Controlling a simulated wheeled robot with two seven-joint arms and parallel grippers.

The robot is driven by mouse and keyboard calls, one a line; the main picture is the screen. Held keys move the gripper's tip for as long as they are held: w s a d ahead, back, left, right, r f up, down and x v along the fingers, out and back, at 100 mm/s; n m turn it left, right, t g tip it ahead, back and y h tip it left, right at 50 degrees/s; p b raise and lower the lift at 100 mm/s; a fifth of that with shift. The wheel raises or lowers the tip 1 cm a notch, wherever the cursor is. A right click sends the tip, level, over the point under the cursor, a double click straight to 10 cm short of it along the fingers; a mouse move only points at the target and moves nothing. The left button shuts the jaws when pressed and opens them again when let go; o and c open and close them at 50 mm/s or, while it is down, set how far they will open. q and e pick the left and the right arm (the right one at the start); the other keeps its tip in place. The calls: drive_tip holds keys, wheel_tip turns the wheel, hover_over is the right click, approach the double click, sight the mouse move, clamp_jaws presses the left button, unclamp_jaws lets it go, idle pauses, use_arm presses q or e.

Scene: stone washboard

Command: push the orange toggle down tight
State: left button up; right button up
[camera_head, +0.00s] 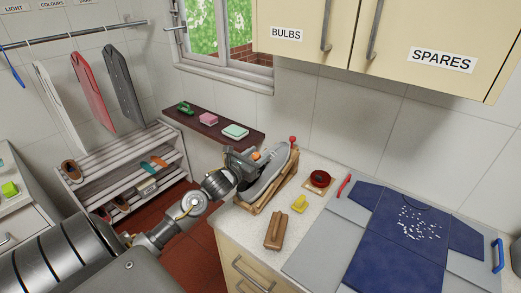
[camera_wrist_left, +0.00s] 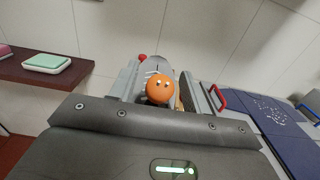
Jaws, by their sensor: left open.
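The orange toggle (camera_head: 256,156) shows as a small orange spot by my left gripper in the head view. In the left wrist view it is a round orange ball (camera_wrist_left: 160,89) with small dark marks. My left gripper (camera_head: 256,160) is open, and its two fingers (camera_wrist_left: 162,92) stand on either side of the ball in the wrist view. I cannot tell whether they touch it. Behind is a grey, rounded body (camera_head: 273,172) on a slatted wooden stand (camera_head: 270,193) at the counter's left end. The arm and gripper hide part of it. My right gripper is not in view.
A red knob (camera_head: 292,140) rises behind the grey body. On the counter (camera_head: 318,222) lie a red-and-black roll (camera_head: 319,180), a yellow piece (camera_head: 299,204), a brown block (camera_head: 275,231) and a blue garment (camera_head: 400,240). A dark shelf (camera_head: 240,139) is behind left; cupboards hang above.

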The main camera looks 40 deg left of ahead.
use_arm(q)
drive_tip(key=shift+w, duration=0.7)
clamp_jaws()
